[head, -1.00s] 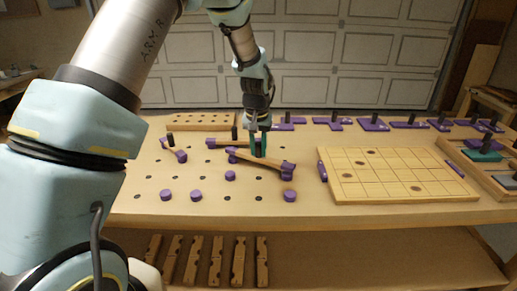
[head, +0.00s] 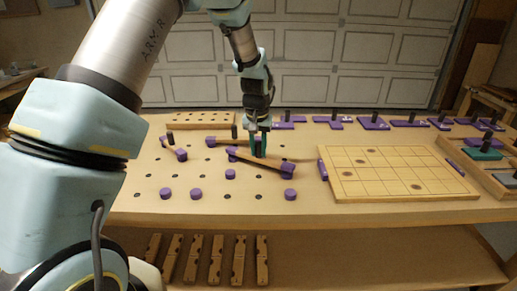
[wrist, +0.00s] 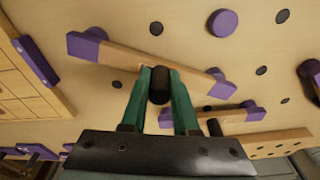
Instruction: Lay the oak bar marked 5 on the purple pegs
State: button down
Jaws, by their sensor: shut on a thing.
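My gripper (head: 258,142) is shut on the dark knob of an oak bar with purple ends (head: 261,161). In the wrist view the fingers (wrist: 159,88) close around the knob, and the bar (wrist: 135,58) runs across behind them. The bar lies low and roughly level over the pegboard bench. A purple peg (wrist: 96,33) shows partly behind its left end in the wrist view, and another (wrist: 214,72) behind its right end. I cannot tell whether the bar touches them. No number is readable on the bar.
Another bar (head: 222,141) lies just behind, and a shorter one (head: 174,149) to the left. Bare purple pegs (head: 230,174) stand in front. A gridded board (head: 390,178) is at right, with purple knobbed pieces (head: 373,123) along the back. Several notched bars (head: 217,260) lie on the lower shelf.

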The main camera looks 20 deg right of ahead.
jog(key=shift+f, duration=0.35)
jog(key=shift+f, duration=0.15)
dwell(1.0)
jog(key=c, duration=0.6)
grip_release()
jog(key=shift+o, duration=0.4)
jog(key=o, duration=0.3)
jog(key=shift+r+p, duration=2.5)
jog(key=shift+r, duration=1.5)
